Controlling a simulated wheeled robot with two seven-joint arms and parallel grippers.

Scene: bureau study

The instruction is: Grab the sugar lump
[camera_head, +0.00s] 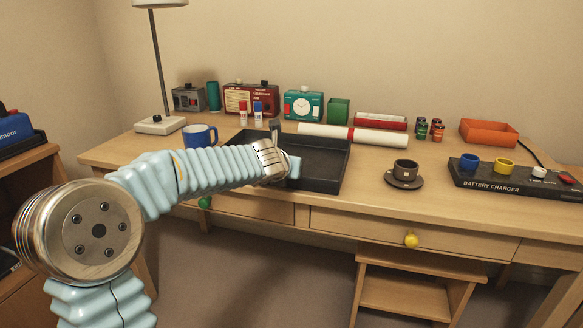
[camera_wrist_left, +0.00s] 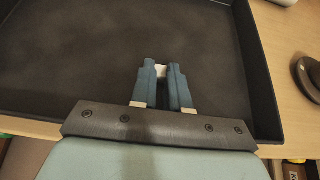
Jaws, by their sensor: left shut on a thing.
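The sugar lump (camera_wrist_left: 160,71) is a small white block in the left wrist view. It sits between the tips of my left gripper's blue fingers (camera_wrist_left: 161,78), which are shut on it. The gripper is over the front part of the black tray (camera_wrist_left: 75,50); whether the lump touches the tray floor I cannot tell. In the head view my left arm reaches from the left to the tray (camera_head: 325,165), and the fingers and lump are hidden. My right gripper is in neither view.
A blue mug (camera_head: 200,135) stands left of the tray. A white roll (camera_head: 380,137) and several boxes line the back. Desk between tray and saucer is clear.

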